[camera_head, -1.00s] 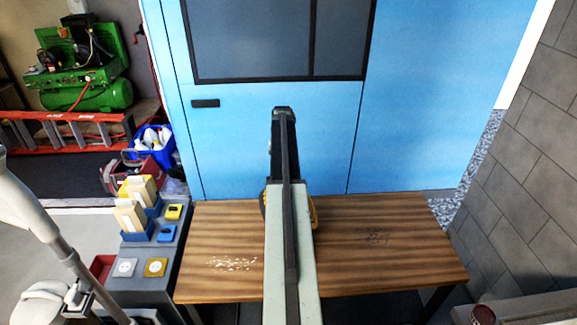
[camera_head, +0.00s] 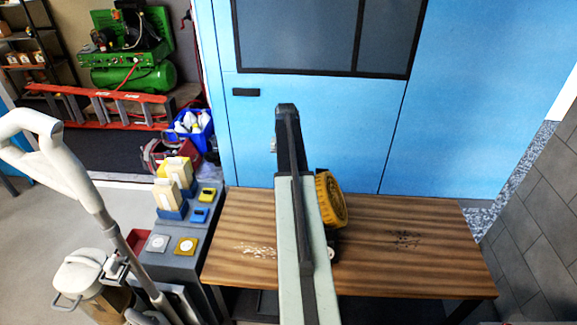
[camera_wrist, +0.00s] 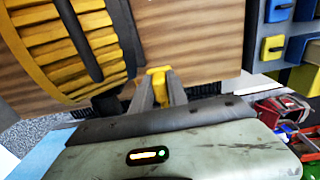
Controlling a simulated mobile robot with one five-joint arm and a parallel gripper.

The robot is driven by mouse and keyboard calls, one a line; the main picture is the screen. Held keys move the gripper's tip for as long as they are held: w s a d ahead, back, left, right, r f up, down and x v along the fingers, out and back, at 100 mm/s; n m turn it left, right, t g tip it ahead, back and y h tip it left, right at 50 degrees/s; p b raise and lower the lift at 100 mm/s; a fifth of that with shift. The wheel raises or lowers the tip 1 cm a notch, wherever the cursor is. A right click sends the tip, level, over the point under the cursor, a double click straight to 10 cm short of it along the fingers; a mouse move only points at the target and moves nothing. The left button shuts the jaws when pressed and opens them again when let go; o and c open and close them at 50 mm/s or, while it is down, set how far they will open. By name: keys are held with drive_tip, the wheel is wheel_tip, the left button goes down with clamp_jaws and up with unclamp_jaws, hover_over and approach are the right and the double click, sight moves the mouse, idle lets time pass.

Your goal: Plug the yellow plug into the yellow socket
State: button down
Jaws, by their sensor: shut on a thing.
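My gripper (camera_wrist: 158,92) is shut on a small yellow plug (camera_wrist: 157,73) in the wrist view, held over the wooden table. In the head view my arm hides the gripper and the plug. On the grey cabinet at left, a yellow block with a dark top (camera_head: 207,195) stands behind a blue one, and a square yellow plate with a pale round centre (camera_head: 186,246) lies nearer. I cannot tell for sure which is the yellow socket. A yellow block (camera_wrist: 277,12) also shows at upper right in the wrist view, apart from my gripper.
A ribbed yellow round object (camera_head: 329,201) stands on the wooden table (camera_head: 400,275), close beside my arm. The blue block (camera_head: 199,215) and boxes of cream packets (camera_head: 174,183) are on the cabinet (camera_head: 212,258). A white-handled upright device (camera_head: 75,180) stands at left.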

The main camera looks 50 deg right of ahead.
wheel_tip(320, 180, up, 9)
drive_tip(key=p, duration=0.8)
drive_tip(key=shift+s+f+p, duration=0.1)
drive_tip(key=shift+p, duration=0.3)
drive_tip(key=shift+f+b, duration=0.3)
